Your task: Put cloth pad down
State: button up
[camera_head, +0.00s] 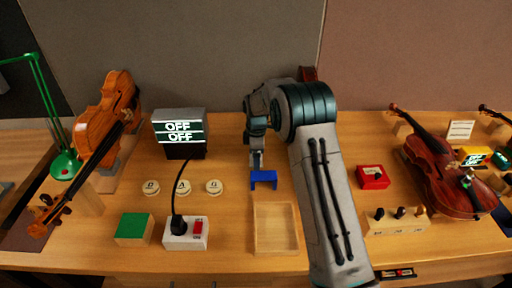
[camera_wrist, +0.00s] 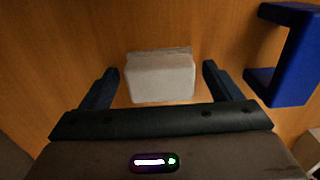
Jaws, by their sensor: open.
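The cloth pad (camera_wrist: 160,82) is a pale grey-white block in the wrist view, over bare brown wood. My gripper (camera_wrist: 160,68) is open, with one dark finger on each side of the pad and a gap between each finger and the pad. The pad looks upright and appears to rest on the wood. In the head view my gripper (camera_head: 256,160) points down at the bench just behind a blue bracket (camera_head: 263,180). I cannot clearly make out the pad in that view.
The blue bracket stands close to the right finger in the wrist view (camera_wrist: 297,55). A shallow wooden tray (camera_head: 276,251) lies in front. A switch box (camera_head: 186,233), round labelled discs (camera_head: 183,187) and a green pad (camera_head: 134,228) are left. A red box (camera_head: 373,177) and violin (camera_head: 447,177) are right.

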jog(key=shift+r, duration=0.1)
notch_tip(320, 180, up, 13)
jog(key=b, duration=0.2)
jog(key=s+d+r+m, duration=0.4)
jog(key=s+r+m, duration=0.1)
jog(key=s+r, duration=0.25)
jog(key=s+d+m+t, duration=0.1)
jog(key=s+d+m, duration=0.2)
jog(key=s, duration=0.6)
jog(key=s+d+f+m+t, duration=0.1)
jog(key=s+d+m, duration=0.2)
jog(key=s, duration=0.7)
jog(key=s+d+f+m+t, duration=0.1)
jog(key=s+d+m, duration=0.2)
jog(key=s+m, duration=0.4)
jog(key=s, duration=0.3)
jog(key=shift+s+f, duration=0.2)
